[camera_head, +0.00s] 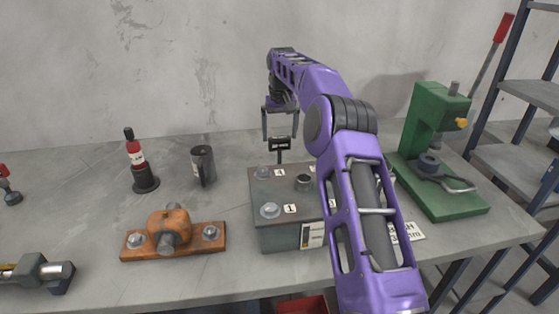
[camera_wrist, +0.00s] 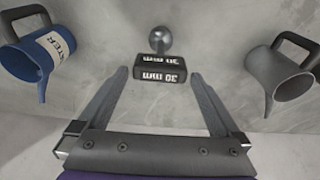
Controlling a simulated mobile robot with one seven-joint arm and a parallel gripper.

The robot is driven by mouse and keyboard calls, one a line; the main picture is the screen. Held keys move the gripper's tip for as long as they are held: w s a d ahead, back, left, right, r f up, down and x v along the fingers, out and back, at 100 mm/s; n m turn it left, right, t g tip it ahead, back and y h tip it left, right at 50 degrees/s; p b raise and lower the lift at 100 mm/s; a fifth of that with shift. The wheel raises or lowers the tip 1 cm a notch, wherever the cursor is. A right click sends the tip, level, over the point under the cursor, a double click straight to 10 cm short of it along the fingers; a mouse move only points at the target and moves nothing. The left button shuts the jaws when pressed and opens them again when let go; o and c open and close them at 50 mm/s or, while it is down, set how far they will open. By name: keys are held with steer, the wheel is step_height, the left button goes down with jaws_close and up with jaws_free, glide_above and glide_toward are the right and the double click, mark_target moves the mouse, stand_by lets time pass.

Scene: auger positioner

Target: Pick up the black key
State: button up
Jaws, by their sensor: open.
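The black key (camera_head: 280,144) stands upright with a white-lettered head and a thin stem at the back of the grey box; whether the stem sits in the box or behind it I cannot tell. In the wrist view its black head (camera_wrist: 160,73) reads "30 MM" and lies between the finger ends. My gripper (camera_head: 280,136) is open above the key, pointing down, its fingers on either side of the head. In the wrist view my gripper (camera_wrist: 158,76) shows gaps between the head and both fingers.
The grey box (camera_head: 280,237) has several round fittings on top. A green press (camera_head: 440,150) stands right. The wrist view also shows a blue jug (camera_wrist: 45,58).

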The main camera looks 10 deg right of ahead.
mark_target(279, 145)
steer(key=f, duration=0.4)
steer(key=w+f, duration=0.1)
steer(key=shift+f, duration=0.4)
steer(key=shift+r, duration=0.1)
steer(key=c, duration=1.2)
steer(key=shift+c, duration=0.2)
steer(key=shift+r, duration=0.15)
